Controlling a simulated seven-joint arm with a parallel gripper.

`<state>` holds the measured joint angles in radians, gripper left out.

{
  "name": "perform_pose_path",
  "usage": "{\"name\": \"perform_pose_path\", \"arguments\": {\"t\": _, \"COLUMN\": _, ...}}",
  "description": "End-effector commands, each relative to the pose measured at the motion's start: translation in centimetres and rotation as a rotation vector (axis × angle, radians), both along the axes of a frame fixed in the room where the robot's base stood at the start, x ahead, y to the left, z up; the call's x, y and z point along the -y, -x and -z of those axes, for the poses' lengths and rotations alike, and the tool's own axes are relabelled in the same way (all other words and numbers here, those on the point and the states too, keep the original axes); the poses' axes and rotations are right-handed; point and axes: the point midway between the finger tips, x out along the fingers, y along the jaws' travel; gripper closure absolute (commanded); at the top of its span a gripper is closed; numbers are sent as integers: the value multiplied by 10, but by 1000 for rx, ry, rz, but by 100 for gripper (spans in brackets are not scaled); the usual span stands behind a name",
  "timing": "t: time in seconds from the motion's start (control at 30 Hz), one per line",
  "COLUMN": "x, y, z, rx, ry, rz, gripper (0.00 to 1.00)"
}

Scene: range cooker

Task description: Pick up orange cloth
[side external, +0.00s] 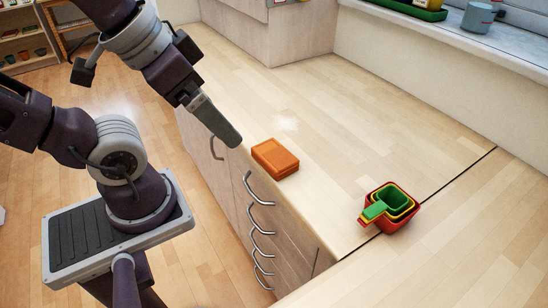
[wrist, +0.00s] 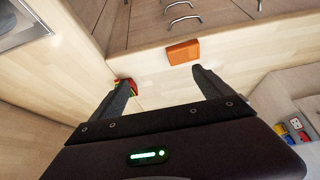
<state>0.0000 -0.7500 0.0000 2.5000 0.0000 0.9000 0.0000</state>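The orange cloth (side external: 275,158) is a flat, block-like folded piece lying on the wooden counter close to its front edge. It also shows in the wrist view (wrist: 183,52), above and between the two fingers, near the counter edge. My gripper (side external: 231,138) is to the left of the cloth in the side view, apart from it, near the counter's front edge. In the wrist view my gripper (wrist: 161,85) has its two fingers spread wide with nothing between them. The side view shows only one finger clearly.
Nested measuring cups (side external: 388,207), red, yellow and green, stand on the counter (side external: 330,110) right of the cloth. Drawers with metal handles (side external: 259,190) are below the front edge. A windowsill (side external: 470,35) holds a grey mug (side external: 479,16) and a green tray (side external: 410,8). The counter behind the cloth is clear.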

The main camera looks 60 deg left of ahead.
Motion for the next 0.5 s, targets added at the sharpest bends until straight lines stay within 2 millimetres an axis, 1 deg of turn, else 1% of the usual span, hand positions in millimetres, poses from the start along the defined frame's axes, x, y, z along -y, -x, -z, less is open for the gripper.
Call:
{"name": "perform_pose_path", "arguments": {"t": 0.2, "x": 0, "y": 0, "z": 0, "rx": -1, "ry": 1, "rz": -3, "gripper": 11}}
{"name": "perform_pose_path", "arguments": {"t": 0.27, "x": -1, "y": -5, "z": 0, "rx": -16, "ry": 20, "rz": -39, "gripper": 11}}
{"name": "perform_pose_path", "arguments": {"t": 0.37, "x": -6, "y": -34, "z": 7, "rx": -97, "ry": 118, "rz": -254, "gripper": 11}}
{"name": "perform_pose_path", "arguments": {"t": 0.4, "x": -11, "y": -51, "z": 14, "rx": -142, "ry": 171, "rz": -392, "gripper": 11}}
{"name": "perform_pose_path", "arguments": {"t": 0.47, "x": -20, "y": -79, "z": 29, "rx": -210, "ry": 248, "rz": -624, "gripper": 11}}
{"name": "perform_pose_path", "arguments": {"t": 0.5, "x": -27, "y": -97, "z": 43, "rx": -249, "ry": 290, "rz": -782, "gripper": 11}}
